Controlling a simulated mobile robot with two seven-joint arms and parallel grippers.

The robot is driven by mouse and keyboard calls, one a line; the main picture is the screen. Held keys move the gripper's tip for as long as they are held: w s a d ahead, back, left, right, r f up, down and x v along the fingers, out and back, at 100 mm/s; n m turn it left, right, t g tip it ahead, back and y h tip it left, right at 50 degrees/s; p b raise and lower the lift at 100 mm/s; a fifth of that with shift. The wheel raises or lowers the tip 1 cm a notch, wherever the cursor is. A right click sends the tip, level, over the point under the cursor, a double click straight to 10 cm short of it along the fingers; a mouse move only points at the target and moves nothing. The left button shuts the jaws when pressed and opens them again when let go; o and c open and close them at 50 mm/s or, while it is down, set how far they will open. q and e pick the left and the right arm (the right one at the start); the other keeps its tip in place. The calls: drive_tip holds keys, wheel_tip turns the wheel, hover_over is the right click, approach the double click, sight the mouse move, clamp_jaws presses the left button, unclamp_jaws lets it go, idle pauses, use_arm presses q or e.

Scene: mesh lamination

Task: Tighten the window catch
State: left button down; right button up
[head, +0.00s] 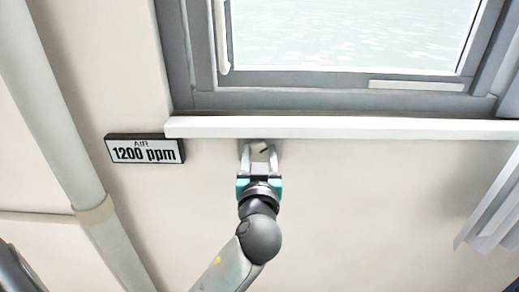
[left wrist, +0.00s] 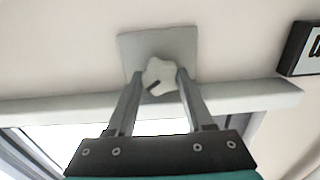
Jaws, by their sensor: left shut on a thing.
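The window catch is a pale lobed knob (left wrist: 159,75) with a short dark mark on its face, set on a square grey plate (left wrist: 185,45) on the wall. In the head view the knob (head: 261,154) sits just below the window sill, mostly behind my fingers. My left gripper (head: 260,153) reaches up to it from below. In the left wrist view the two fingers of my left gripper (left wrist: 158,78) are shut on the knob, one on each side. My right gripper is not in view.
A white sill (head: 350,128) runs just above the catch, under a grey window frame (head: 300,101) with a white handle (head: 221,40). A pipe (head: 60,110) stands far left; a curtain (head: 490,205) hangs right.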

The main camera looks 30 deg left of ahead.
use_arm(q)
drive_tip(key=m+p, duration=0.1)
drive_tip(key=m, duration=0.2)
drive_tip(key=shift+r+m+p, duration=0.15)
drive_tip(key=shift+m+p, duration=0.15)
drive_tip(key=shift+p, duration=0.05)
drive_tip(key=shift+m+p, duration=0.75)
drive_tip(key=shift+m, duration=0.95)
drive_tip(key=shift+c, duration=1.4)
unclamp_jaws()
